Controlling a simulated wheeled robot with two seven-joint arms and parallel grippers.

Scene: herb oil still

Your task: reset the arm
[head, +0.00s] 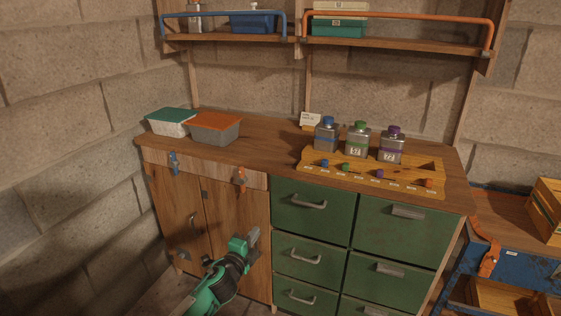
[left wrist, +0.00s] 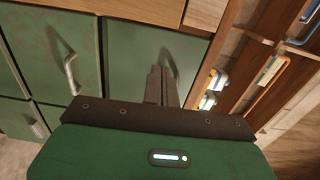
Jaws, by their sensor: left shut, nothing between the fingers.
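My left gripper (head: 251,238) is in front of the cabinet's lower wooden doors in the head view, left of the green drawers. It is shut and empty. In the left wrist view its closed fingers (left wrist: 161,86) point toward a green drawer front (left wrist: 130,50) with a metal handle. I cannot tell from the pictures how close the fingers are to that drawer. My right gripper is not in view.
The cabinet top (head: 250,163) holds a grey box with an orange lid (head: 215,127), a box with a teal lid (head: 171,121), and a wooden rack (head: 318,160) with three capped bottles. A blue cart (head: 515,262) stands at right. Shelves hang above.

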